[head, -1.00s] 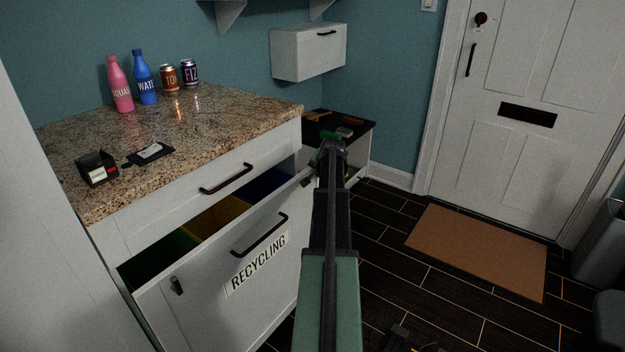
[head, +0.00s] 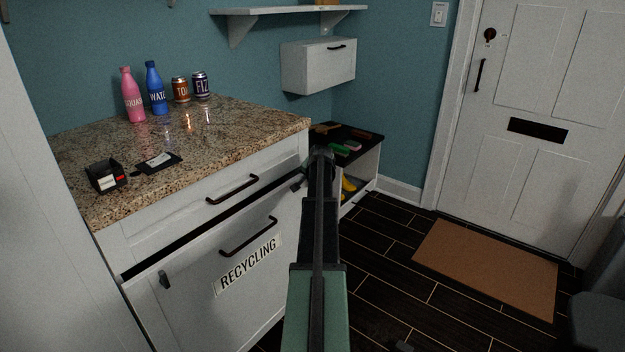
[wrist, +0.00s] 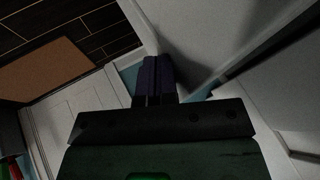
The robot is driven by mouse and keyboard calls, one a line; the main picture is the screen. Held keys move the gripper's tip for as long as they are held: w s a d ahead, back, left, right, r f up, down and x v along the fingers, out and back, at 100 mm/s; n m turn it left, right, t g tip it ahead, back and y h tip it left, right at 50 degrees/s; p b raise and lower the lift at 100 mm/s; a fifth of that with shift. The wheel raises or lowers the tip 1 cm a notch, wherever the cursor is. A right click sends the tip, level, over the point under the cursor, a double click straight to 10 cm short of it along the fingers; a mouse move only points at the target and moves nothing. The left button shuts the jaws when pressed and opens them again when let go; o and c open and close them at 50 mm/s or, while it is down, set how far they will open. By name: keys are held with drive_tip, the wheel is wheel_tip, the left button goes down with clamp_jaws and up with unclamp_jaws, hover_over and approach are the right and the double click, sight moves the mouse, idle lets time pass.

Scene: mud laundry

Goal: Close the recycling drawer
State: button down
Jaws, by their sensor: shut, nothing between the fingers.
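The recycling drawer (head: 205,295) is a white front with a black bar handle (head: 248,238) and a "RECYCLING" label (head: 247,264). It stands slightly out from the cabinet, with a narrow dark gap along its top edge; the bins inside are hidden. My gripper (head: 303,181) is at the drawer's right end, near its top corner, partly hidden by my arm. In the wrist view my gripper's fingers (wrist: 154,78) are together and empty, close beside a pale panel (wrist: 200,40). I cannot tell whether they touch it.
The granite counter (head: 200,140) holds a pink bottle (head: 133,96), a blue bottle (head: 156,90), two cans and a small black box (head: 105,176). A low bench (head: 358,150) stands behind my arm. The floor by the brown mat (head: 485,268) is clear.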

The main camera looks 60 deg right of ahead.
drive_tip(key=s+a+r+p, duration=0.5)
drive_tip(key=s+r+p, duration=0.3)
drive_tip(key=s+a+f+m+t+y+b, duration=0.1)
drive_tip(key=s+a+f+b, duration=0.2)
drive_tip(key=a+f+b, duration=0.1)
drive_tip(key=t+y+b, duration=0.3)
drive_tip(key=b, duration=0.3)
approach(280, 201)
drive_tip(key=x, duration=0.6)
drive_tip(key=shift+s+f, duration=0.25)
drive_tip(key=shift+f, duration=0.05)
drive_tip(key=shift+w, duration=0.45)
